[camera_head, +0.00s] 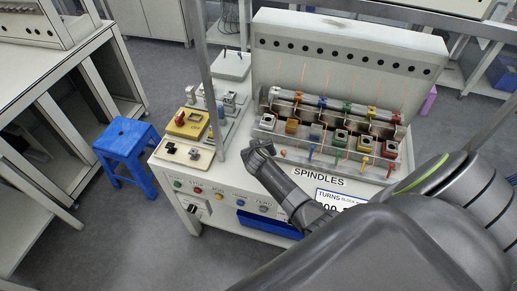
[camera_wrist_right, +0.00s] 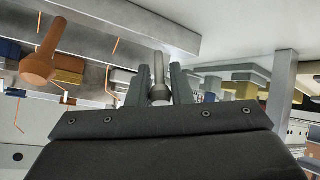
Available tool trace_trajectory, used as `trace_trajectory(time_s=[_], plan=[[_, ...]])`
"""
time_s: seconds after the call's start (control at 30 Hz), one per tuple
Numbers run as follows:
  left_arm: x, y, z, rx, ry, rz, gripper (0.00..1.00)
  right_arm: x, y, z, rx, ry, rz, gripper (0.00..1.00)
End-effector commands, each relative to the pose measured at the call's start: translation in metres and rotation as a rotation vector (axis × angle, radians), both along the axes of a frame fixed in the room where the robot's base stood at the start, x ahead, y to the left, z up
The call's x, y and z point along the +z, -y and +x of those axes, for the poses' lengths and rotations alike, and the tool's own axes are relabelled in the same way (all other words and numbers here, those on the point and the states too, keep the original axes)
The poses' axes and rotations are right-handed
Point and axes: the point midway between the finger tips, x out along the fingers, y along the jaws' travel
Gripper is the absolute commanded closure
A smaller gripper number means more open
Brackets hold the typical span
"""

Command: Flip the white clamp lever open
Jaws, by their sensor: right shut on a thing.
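The row of spindles (camera_head: 330,107) on the bench has colour-coded clamps. The white block (camera_head: 268,120) is at the left end, with my right gripper (camera_head: 262,147) just in front and below it. In the right wrist view, my right gripper (camera_wrist_right: 159,88) is shut on a pale grey lever with a rounded end, which looks like the white clamp lever (camera_wrist_right: 159,68). This lever is hidden by the gripper in the head view. The orange lever (camera_wrist_right: 42,58) stands beside it, apart from the fingers. My left gripper is not in view.
Blue (camera_head: 310,151), green (camera_head: 337,159), yellow (camera_head: 363,170) and red (camera_head: 389,172) levers continue the row to the right. A metal post (camera_head: 209,75) rises just left of my gripper. A yellow box with a red button (camera_head: 188,123) is further left.

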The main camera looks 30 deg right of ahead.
Motion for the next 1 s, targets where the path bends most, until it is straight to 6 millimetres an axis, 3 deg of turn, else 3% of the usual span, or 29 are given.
trace_trajectory(time_s=[0.53,0.57,0.7,1.0], plan=[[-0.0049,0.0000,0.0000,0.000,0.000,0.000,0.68,-0.0011,-0.0011,-0.0010,0.001,0.015,-0.019,1.00],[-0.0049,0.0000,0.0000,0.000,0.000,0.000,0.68,-0.0011,-0.0011,-0.0010,0.001,0.015,-0.019,0.80],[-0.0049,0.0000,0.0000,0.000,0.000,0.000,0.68,-0.0012,-0.0009,-0.0011,0.000,0.014,-0.019,0.62],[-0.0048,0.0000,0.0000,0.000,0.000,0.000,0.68,-0.0005,-0.0010,-0.0013,0.000,0.015,-0.020,0.62]])
